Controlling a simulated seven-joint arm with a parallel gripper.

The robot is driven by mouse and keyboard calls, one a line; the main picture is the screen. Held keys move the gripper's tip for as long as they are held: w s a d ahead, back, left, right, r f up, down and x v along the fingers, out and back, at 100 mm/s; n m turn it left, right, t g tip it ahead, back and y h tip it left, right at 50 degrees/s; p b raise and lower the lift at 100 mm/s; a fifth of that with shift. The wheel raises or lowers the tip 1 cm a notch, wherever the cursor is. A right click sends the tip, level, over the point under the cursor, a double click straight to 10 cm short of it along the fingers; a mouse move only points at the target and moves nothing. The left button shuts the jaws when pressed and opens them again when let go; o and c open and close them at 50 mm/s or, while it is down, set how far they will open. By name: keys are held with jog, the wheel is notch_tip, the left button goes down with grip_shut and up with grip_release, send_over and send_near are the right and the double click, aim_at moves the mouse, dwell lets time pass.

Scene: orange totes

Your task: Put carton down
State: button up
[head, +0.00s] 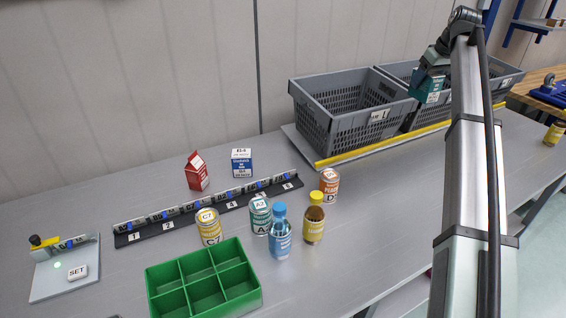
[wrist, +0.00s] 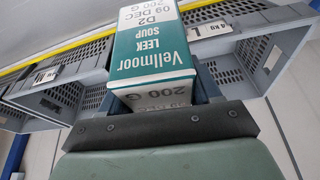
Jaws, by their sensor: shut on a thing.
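The teal and white leek soup carton (wrist: 150,50) is in my gripper (wrist: 165,118), its printed faces toward the wrist camera. In the head view the carton (head: 426,88) hangs below my gripper (head: 436,66), in front of the second grey crate (head: 408,68) or over it; I cannot tell which.
A yellow strip (head: 385,143) runs along the crates' front. My arm covers part of the right crates. Several cans and bottles, including an orange-labelled can (head: 329,185), stand on the grey table. A green divided tray (head: 205,285) is at front left. Open table lies before the strip.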

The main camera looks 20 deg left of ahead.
jog(key=s+a, duration=0.3)
jog(key=a, duration=1.1)
jog(key=s+a+n, duration=0.1)
jog(key=s+a, duration=0.3)
jog(key=a, duration=1.1)
jog(key=s+a, duration=0.3)
jog(key=a, duration=1.1)
jog(key=shift+a+f, duration=0.15)
jog(key=shift+f, duration=6.85)
jog(key=shift+a+f, duration=0.15)
jog(key=shift+f, duration=6.85)
jog(key=shift+f, duration=0.15)
jog(key=o, duration=1.2)
jog(key=shift+s, duration=0.1)
jog(key=v, duration=1.2)
jog(key=shift+d, duration=0.2)
